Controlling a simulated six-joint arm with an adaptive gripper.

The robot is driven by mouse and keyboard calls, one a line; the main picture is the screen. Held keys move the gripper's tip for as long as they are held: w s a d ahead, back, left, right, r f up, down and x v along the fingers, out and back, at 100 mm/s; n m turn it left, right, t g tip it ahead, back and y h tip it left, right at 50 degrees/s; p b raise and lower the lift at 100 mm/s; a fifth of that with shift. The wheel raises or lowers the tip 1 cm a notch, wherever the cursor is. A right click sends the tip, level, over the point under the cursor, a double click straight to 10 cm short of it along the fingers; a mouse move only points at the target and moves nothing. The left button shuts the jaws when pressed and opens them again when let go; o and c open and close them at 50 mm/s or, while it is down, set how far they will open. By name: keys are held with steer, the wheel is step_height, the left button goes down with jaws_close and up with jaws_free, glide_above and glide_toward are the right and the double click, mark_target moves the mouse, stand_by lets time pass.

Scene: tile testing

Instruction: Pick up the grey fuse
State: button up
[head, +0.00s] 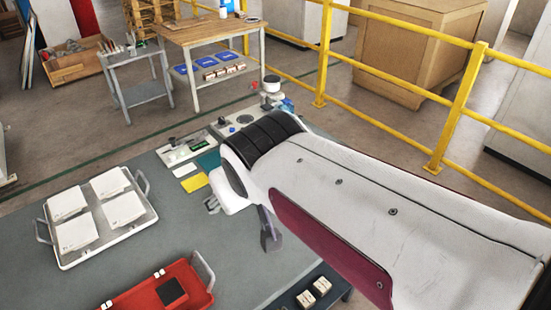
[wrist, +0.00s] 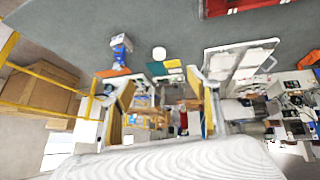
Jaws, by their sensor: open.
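My gripper (wrist: 166,98) shows in the wrist view with its two fingers spread wide and nothing between them. In the head view my large white arm comes in from the right, and my gripper is partly hidden beneath its end, above the grey table (head: 150,225). I cannot make out a grey fuse for certain in either view. A test fixture (head: 187,150) with small parts stands beyond my gripper; its parts are too small to tell apart. My arm hides part of the table.
A white tray (head: 99,245) with several white packets is at the left. A red tray (head: 197,297) holding a dark square is at the front. Yellow (head: 194,183) and teal (head: 208,160) pads lie near the fixture. Small beige blocks (head: 305,299) are at front right. The table's middle is clear.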

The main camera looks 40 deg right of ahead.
steer(key=w+d+f+n+t+h, duration=0.15)
steer(key=w+d+t, duration=0.25)
steer(key=w+d, duration=1.85)
steer(key=d+f+y, duration=0.2)
steer(key=d+f, duration=0.1)
steer(key=f, duration=0.3)
steer(key=s+d+f+n+t+y, duration=0.1)
steer(key=d+f+y, duration=0.1)
steer(key=f, duration=0.5)
steer(key=s+d+f+n+t+y, duration=0.1)
steer(key=d+f+y, duration=0.1)
steer(key=d+f, duration=0.2)
steer(key=shift+s+d+f+y, duration=0.1)
steer(key=shift+f+y, duration=0.1)
steer(key=shift+f, duration=0.4)
steer(key=shift+s+d+f+y, duration=0.1)
steer(key=shift+f+y, duration=0.05)
steer(key=shift+f, duration=0.45)
steer(key=shift+s+a+f, duration=0.1)
steer(key=shift+s+f, duration=0.15)
steer(key=shift+f, duration=0.05)
steer(key=shift+x, duration=1.3)
steer(key=shift+w, duration=0.2)
